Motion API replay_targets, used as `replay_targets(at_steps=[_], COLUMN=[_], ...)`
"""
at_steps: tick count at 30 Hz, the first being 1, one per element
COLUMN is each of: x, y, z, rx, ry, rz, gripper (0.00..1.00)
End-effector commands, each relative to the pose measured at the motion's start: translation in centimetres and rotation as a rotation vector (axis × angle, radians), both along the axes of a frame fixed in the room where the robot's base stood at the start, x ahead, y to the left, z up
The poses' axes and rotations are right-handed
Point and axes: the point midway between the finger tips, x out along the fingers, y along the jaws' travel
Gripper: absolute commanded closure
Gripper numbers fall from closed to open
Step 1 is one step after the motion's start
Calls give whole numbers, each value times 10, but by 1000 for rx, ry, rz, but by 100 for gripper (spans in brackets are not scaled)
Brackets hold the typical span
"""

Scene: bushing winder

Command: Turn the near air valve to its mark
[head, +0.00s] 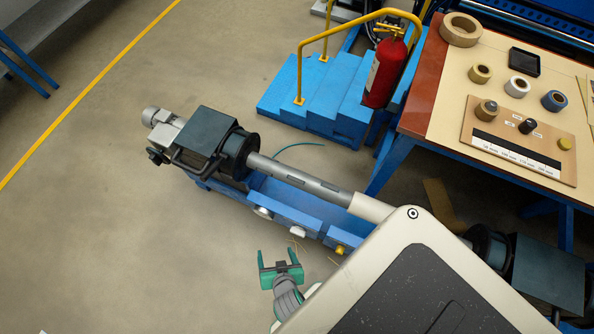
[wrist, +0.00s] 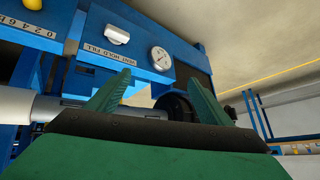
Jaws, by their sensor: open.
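The air valve is a white handle (head: 297,231) on the near side of the blue winder bed in the head view. In the wrist view its white handle (wrist: 117,35) sits on a blue panel above a label strip (wrist: 108,53), which appears upside down and is hard to read. A mark on the valve is too small to make out. My green gripper (head: 277,253) is open and empty, a little in front of the panel and apart from the valve. In the wrist view my gripper's two fingers (wrist: 160,82) stand spread, with the valve beyond and above the left finger.
A round gauge (wrist: 160,57) sits beside the valve, and a yellow knob (head: 340,249) on its other side. The shaft (head: 300,180) runs above the blue bed. A table (head: 425,75), blue steps (head: 320,95) and fire extinguisher (head: 385,72) stand behind. Floor at left is clear.

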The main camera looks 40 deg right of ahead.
Motion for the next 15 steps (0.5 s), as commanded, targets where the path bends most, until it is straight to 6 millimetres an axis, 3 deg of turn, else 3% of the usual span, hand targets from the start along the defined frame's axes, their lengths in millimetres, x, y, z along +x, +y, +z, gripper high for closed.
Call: replay_targets(at_steps=[3, 6, 10, 15], x=[15, 20, 22, 22], y=[-30, -52, -77, -94], z=[-42, -68, -87, -98], rx=[52, 85, 112, 127], ry=[106, 187, 266, 320], rz=[-160, -288, -427, -526], gripper=[27, 27, 27, 27])
